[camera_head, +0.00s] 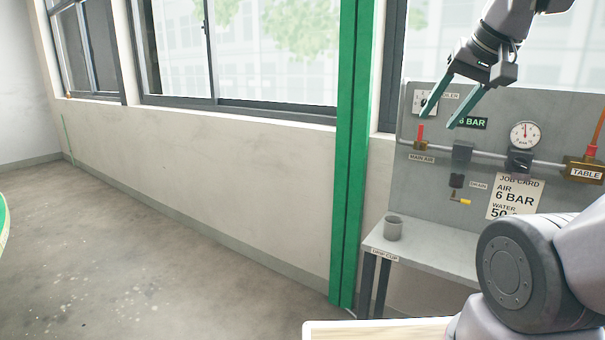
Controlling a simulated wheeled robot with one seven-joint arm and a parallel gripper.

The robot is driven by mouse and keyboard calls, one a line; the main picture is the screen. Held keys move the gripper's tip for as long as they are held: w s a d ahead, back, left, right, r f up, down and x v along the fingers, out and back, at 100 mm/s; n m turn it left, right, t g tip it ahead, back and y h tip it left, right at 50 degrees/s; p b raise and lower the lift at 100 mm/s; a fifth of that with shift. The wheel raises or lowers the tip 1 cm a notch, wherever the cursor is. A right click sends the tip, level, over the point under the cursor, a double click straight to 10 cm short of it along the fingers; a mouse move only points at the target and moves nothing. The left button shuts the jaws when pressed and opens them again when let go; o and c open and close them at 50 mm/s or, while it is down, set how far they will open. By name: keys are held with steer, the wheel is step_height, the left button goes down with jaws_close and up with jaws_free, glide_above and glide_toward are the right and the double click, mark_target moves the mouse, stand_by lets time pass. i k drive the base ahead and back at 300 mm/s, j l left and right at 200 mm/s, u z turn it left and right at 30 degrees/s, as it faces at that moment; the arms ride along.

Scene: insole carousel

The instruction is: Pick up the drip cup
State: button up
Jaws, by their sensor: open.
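The drip cup (393,229) is a small grey cylinder. It stands upright on the left end of a grey shelf (430,256), whose front edge carries a label. My gripper (442,112) hangs in the upper right of the picture, with two long green fingers pointing down and to the left. The fingers are spread apart and nothing is between them. In the picture the gripper is above and to the right of the cup, clearly apart from it. The cup is in full view.
Behind the shelf stands a grey panel (412,196) with a pipe, a red-handled valve (420,135), a gauge (525,135) and a job card (515,197). A green post (350,170) rises left of the shelf. A pale wooden surface (375,330) lies at the bottom. Open floor (170,250) spreads left.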

mark_target(393, 229)
steer(key=i+l+z, duration=0.4)
steer(key=i+l, duration=0.15)
steer(key=i, duration=0.3)
